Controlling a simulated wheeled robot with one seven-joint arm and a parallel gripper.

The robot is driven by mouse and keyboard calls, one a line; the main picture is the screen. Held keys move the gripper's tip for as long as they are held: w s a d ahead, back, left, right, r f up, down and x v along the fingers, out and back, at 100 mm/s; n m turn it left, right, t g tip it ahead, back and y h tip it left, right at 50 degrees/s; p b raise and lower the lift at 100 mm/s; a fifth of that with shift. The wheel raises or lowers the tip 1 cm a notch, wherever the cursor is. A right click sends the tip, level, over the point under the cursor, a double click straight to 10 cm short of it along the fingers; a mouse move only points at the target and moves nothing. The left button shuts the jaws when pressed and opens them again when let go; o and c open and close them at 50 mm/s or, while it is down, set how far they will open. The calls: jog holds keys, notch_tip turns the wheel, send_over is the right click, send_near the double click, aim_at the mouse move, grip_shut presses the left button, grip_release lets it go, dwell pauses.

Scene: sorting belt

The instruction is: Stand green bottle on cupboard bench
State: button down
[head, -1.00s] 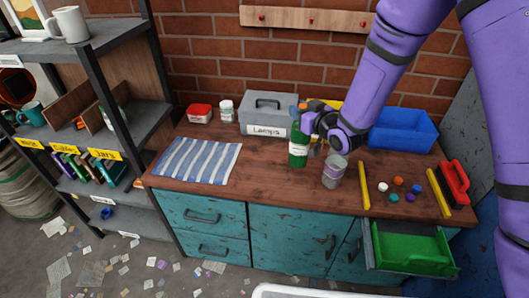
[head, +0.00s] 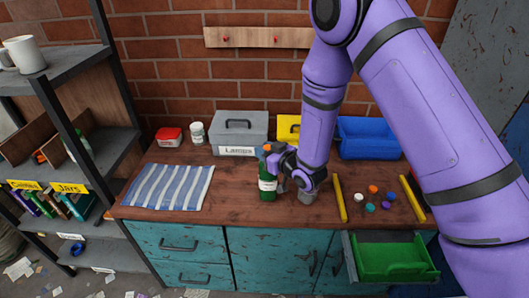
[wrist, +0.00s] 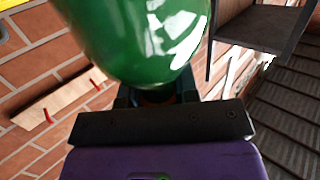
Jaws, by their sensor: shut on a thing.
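The green bottle (head: 267,185) with a white label is upright over the wooden bench top (head: 235,203) of the teal cupboard. I cannot tell whether its base touches the wood. My gripper (head: 270,160) is shut on the bottle's upper part from the right, and my fingers partly hide its neck. In the wrist view the green bottle (wrist: 140,40) fills the top middle, close above the gripper (wrist: 155,97); the fingertips are mostly hidden.
A striped cloth (head: 170,187) lies left. Behind are a grey Lamps box (head: 240,145) and a blue bin (head: 368,150). Yellow sticks and caps lie right, above an open drawer (head: 395,280).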

jog(key=shift+f, duration=0.3)
jog(key=c, duration=0.8)
grip_release()
jog(key=shift+s, duration=0.1)
jog(key=v, duration=1.2)
